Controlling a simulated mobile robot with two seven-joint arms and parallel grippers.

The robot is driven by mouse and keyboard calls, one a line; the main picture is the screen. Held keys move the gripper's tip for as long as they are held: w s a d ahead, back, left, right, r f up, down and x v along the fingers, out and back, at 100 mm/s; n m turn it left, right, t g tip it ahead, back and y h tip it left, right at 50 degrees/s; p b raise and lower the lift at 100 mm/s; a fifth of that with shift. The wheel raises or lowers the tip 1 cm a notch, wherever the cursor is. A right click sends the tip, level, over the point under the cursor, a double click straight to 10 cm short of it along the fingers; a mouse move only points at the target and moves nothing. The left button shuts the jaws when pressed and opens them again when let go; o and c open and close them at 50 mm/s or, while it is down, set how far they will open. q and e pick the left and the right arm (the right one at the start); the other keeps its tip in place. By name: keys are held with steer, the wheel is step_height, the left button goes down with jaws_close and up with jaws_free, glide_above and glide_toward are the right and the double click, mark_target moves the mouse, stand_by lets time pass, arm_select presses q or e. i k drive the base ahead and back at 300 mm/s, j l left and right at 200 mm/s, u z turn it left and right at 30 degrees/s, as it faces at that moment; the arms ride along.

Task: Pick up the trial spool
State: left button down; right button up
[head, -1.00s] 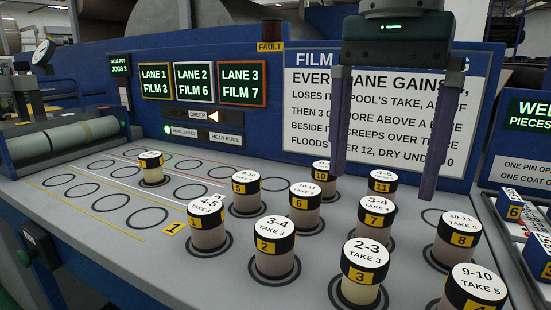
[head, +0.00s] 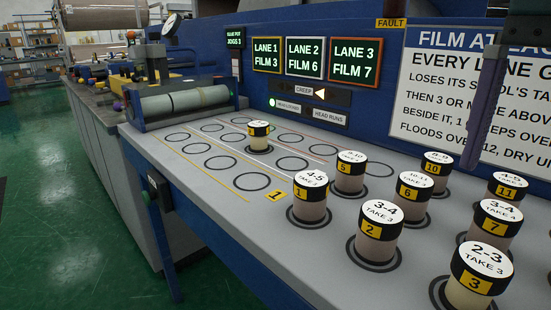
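No label in view reads "trial". A short spool (head: 259,136) with a white top and a black-and-yellow band stands alone among the ringed spots on the left of the bench. Taller numbered spools stand to its right, among them spool 1 (head: 309,200), spool 2 (head: 377,232) and spool 5 (head: 347,174). One gripper, seemingly my right (head: 485,100), hangs at the right edge, away from the short spool. One long dark finger shows; the other is cut off. It was spread wide and empty a second ago. My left gripper is out of view.
The bench (head: 215,182) has empty rings around the short spool. A roller unit (head: 185,103) stands at its left end. Lane screens (head: 305,57) and a notice board (head: 440,90) rise behind. Green floor (head: 60,200) is open at left.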

mark_target(258, 132)
steer(key=i+j, duration=0.35)
steer(key=i, duration=0.15)
steer(key=i+j, duration=0.3)
steer(key=i, duration=0.25)
steer(key=i+j, duration=0.35)
steer(key=i, duration=0.15)
